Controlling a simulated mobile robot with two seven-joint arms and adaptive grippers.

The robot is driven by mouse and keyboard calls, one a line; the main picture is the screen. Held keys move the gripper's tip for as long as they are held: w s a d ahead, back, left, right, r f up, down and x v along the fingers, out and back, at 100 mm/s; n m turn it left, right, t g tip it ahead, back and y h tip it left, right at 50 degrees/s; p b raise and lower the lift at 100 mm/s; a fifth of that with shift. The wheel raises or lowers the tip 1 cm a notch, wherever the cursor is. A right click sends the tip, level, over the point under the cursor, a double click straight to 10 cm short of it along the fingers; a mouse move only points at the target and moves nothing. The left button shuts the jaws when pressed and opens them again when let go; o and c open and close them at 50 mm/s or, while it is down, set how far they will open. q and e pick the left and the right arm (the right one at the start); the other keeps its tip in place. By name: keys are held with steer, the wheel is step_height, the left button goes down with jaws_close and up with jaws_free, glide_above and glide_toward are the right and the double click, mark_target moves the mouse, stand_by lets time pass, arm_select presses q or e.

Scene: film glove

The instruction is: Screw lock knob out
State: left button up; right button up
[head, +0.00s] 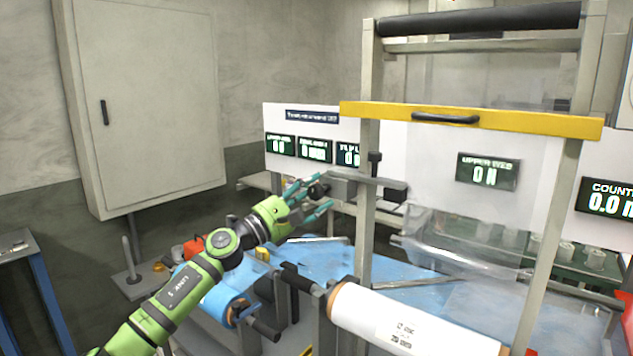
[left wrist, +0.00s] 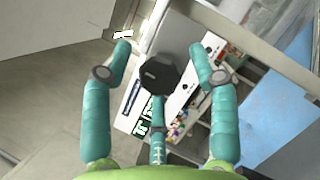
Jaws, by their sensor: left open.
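A black lock knob (head: 320,188) sits at the left end of a grey block on the frame's left post. My left gripper (head: 312,194) has teal fingers and reaches in from the left, with its fingertips around or just short of the knob. In the left wrist view, the knob's dark many-sided face (left wrist: 160,75) lies between the spread fingers (left wrist: 160,52). Gaps show between the two side fingers and the knob. The third finger's tip is just below the knob; whether it touches, I cannot tell. My right gripper is not in view.
A second black knob (head: 375,158) stands upright on the block. A yellow bar (head: 550,122) crosses the frame above. A white roll (head: 420,322) and a blue film roll (head: 222,302) lie below. A grey cabinet (head: 150,90) hangs at the left; space before it is clear.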

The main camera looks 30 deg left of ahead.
arm_select(q)
steer(key=shift+w+d+r, duration=0.1)
steer(key=shift+w+d, duration=0.05)
steer(key=shift+w, duration=0.35)
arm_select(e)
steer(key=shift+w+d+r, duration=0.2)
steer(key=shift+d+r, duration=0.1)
arm_select(q)
steer(key=shift+s, duration=0.15)
steer(key=c, duration=1.1)
